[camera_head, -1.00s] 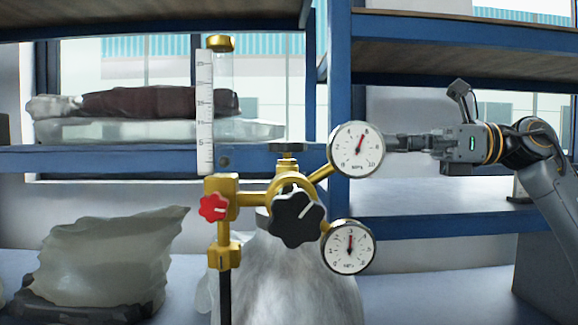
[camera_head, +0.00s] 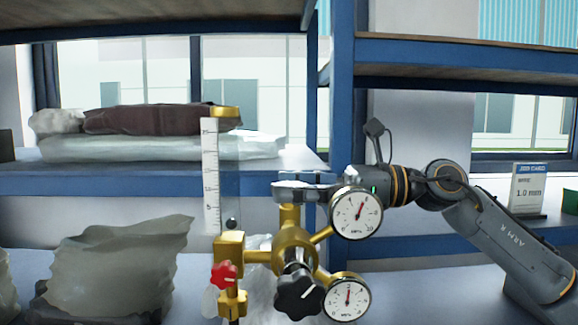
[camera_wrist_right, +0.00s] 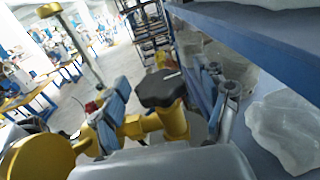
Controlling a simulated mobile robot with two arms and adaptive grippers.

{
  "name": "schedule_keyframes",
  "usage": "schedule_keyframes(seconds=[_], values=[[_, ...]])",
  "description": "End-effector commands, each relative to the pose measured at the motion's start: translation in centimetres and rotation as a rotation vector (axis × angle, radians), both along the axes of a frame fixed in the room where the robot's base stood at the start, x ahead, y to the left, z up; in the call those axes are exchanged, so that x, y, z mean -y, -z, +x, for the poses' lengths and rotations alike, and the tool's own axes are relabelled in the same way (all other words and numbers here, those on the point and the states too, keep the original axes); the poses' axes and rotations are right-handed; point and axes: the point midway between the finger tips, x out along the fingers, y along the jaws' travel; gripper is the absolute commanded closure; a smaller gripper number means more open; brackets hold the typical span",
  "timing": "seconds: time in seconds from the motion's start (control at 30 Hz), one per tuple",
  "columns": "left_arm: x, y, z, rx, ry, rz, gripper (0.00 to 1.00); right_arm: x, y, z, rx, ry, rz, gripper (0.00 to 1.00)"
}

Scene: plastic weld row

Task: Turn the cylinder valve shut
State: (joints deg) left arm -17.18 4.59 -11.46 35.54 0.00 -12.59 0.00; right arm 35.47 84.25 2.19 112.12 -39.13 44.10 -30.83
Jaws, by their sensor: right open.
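The brass valve and regulator assembly (camera_head: 262,256) stands low in the middle of the head view, with two round gauges, a black star knob (camera_head: 298,292) in front and a small red knob (camera_head: 224,275). My right gripper (camera_head: 285,190) reaches in behind the upper gauge (camera_head: 356,213) to the valve's top. In the right wrist view a dark lobed valve handwheel (camera_wrist_right: 161,89) sits on a yellow stem. The open fingers of my right gripper (camera_wrist_right: 170,103) lie on either side of it; contact is unclear. In the head view the handwheel is hidden by the gripper. My left gripper is out of view.
A clear flow tube with a white scale (camera_head: 210,175) rises left of the valve. Blue shelving (camera_head: 341,120) stands behind. Wrapped bags (camera_head: 110,270) lie at left. A job card (camera_head: 528,188) stands on the right shelf.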

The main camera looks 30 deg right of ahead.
Motion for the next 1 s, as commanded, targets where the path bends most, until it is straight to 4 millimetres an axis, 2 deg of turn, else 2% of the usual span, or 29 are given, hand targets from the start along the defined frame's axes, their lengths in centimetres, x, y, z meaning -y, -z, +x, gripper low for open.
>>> schedule_keyframes(seconds=[0.37, 0.63, 0.77, 1.0], values=[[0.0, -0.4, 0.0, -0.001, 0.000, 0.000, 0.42, -0.4, 0.1, 0.2, 0.001, -0.001, 0.000, 0.25], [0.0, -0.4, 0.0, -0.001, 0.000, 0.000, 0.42, -0.3, 0.0, 0.2, 0.001, 0.000, -0.001, 0.78], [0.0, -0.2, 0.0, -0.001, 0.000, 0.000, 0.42, -0.3, 0.1, 0.2, 0.000, 0.006, -0.001, 0.80], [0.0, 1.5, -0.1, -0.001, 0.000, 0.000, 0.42, -0.2, 0.3, 0.2, 0.000, 0.110, -0.005, 0.80]])
